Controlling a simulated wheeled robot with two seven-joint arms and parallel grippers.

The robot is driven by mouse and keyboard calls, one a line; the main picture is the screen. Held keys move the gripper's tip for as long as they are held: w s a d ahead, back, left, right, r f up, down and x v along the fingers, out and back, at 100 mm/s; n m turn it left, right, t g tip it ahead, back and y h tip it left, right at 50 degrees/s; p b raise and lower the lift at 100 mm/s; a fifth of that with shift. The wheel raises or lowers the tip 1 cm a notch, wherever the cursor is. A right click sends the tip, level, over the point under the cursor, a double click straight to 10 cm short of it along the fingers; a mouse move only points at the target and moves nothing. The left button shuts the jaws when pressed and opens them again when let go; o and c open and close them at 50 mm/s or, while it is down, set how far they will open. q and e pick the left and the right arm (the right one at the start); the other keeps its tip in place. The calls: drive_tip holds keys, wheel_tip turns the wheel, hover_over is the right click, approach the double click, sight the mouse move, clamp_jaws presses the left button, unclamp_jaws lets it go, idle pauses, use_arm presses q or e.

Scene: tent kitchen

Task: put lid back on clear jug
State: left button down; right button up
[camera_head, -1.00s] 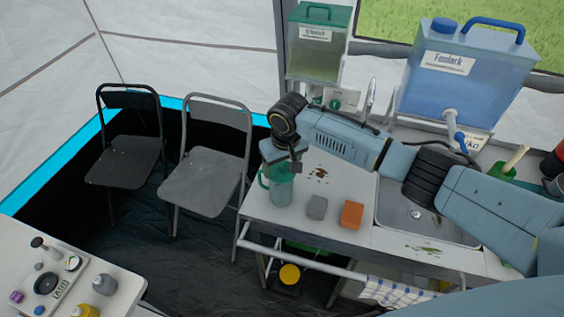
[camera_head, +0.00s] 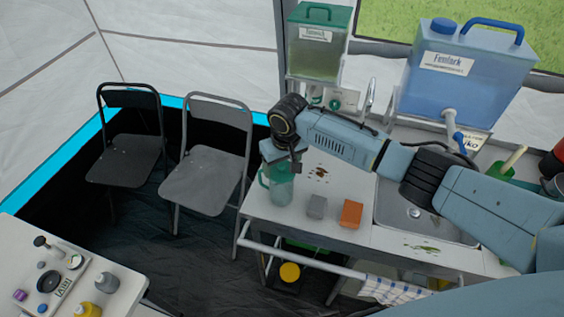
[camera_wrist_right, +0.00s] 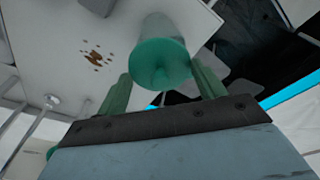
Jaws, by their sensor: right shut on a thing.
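The clear jug (camera_head: 281,192), greenish with a handle on its left side, stands upright at the left end of the sink counter. My right gripper (camera_head: 278,163) is directly above its top, pointing down. In the right wrist view, the round green lid (camera_wrist_right: 160,62) lies between the two green fingers of my right gripper (camera_wrist_right: 163,85), which is shut on it. The jug's body (camera_wrist_right: 168,28) shows just beyond the lid. The lid covers the jug's mouth in this view; I cannot tell whether it is fully seated. My left gripper is not in view.
A grey block (camera_head: 317,207) and an orange sponge (camera_head: 351,213) lie right of the jug. The sink (camera_head: 415,212) is farther right. A green-lidded container (camera_head: 316,50) and a blue water tank (camera_head: 467,75) stand behind. Two folding chairs (camera_head: 205,155) are left.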

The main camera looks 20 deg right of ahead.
idle(0.3)
drive_tip(key=o, duration=1.1)
drive_tip(key=shift+o, duration=0.2)
wheel_tip(320, 180, up, 5)
drive_tip(key=p, duration=0.5)
drive_tip(key=shift+p, duration=0.4)
drive_tip(key=shift+r, duration=1)
clamp_jaws()
